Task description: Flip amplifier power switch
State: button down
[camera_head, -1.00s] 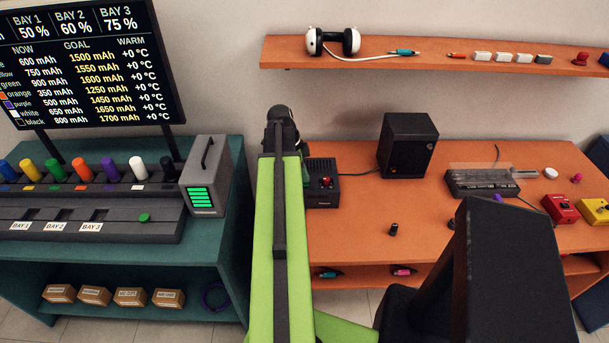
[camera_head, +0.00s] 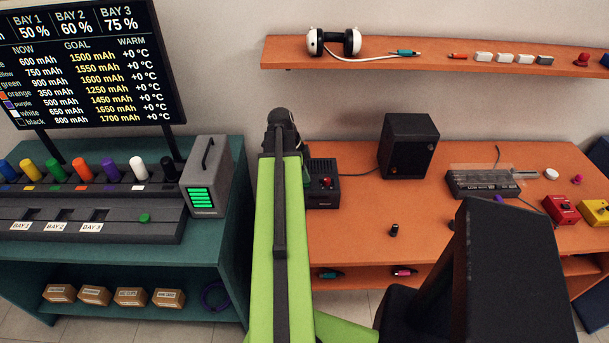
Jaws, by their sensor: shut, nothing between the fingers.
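The amplifier (camera_head: 323,190) looks to be the small black box on the orange bench, just right of my raised arm. It has a red control (camera_head: 326,182) on its front, too small to read its position. A cable runs from it to the black speaker (camera_head: 408,146). My green arm reaches up the middle of the view and covers the amplifier's left side. My gripper (camera_head: 304,168) is mostly hidden behind the arm's end, beside the amplifier's left edge. It is shut and empty. I cannot tell whether it touches the amplifier.
The teal bench on the left holds a grey meter (camera_head: 205,180) and a dock with coloured cells. A shelf (camera_head: 430,62) with headphones (camera_head: 333,42) hangs above. A small black knob (camera_head: 394,230) stands in the open middle of the orange bench. Red and yellow pedals (camera_head: 561,209) stand right.

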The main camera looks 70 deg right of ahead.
jog(key=shift+s+a+y+p, duration=0.25)
jog(key=shift+a+y+p, duration=0.05)
jog(key=shift+a, duration=0.35)
jog(key=d+p+v, duration=0.1)
jog(key=p+v, duration=1.2)
jog(key=shift+d+r+p, duration=0.35)
jog(key=shift+d+r, duration=0.15)
jog(key=shift+s, duration=0.1)
